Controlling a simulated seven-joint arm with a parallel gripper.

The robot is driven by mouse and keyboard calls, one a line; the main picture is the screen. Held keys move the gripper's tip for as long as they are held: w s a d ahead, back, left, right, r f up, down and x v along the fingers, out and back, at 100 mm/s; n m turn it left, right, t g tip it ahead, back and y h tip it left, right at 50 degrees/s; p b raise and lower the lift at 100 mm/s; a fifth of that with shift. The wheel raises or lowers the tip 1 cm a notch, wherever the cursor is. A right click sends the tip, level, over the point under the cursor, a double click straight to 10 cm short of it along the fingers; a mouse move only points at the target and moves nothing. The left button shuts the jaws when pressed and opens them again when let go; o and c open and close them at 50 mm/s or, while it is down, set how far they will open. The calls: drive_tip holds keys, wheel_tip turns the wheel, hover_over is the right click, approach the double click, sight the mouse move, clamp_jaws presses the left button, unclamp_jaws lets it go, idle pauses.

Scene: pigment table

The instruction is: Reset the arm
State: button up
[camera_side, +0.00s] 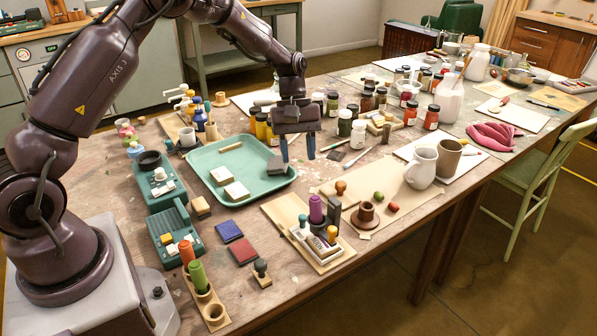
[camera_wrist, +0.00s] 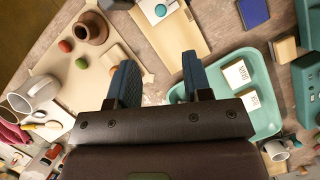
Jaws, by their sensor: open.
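My gripper (camera_side: 297,148) hangs above the table (camera_side: 318,170) in the side view, just right of the teal tray (camera_side: 200,166). Its two blue fingers point down and stand apart, with nothing between them. In the wrist view the fingers (camera_wrist: 157,82) are also spread and empty, with bare table and a beige sheet beyond them.
Several jars, including one with a red label (camera_side: 431,117), crowd behind my gripper.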

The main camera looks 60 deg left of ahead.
drive_tip(key=s+d+r+m+t+y, duration=0.2)
drive_tip(key=s+r+m, duration=0.4)
drive_tip(key=s+r, duration=0.4)
drive_tip(key=s+d+r+m+t+y, duration=0.2)
drive_tip(key=s+d+r+m+t, duration=0.3)
drive_tip(key=s, duration=0.9)
wheel_tip(320, 180, up, 5)
drive_tip(key=shift+s+f+m, duration=0.15)
drive_tip(key=shift+s+m, duration=0.15)
drive_tip(key=shift+m, duration=0.7)
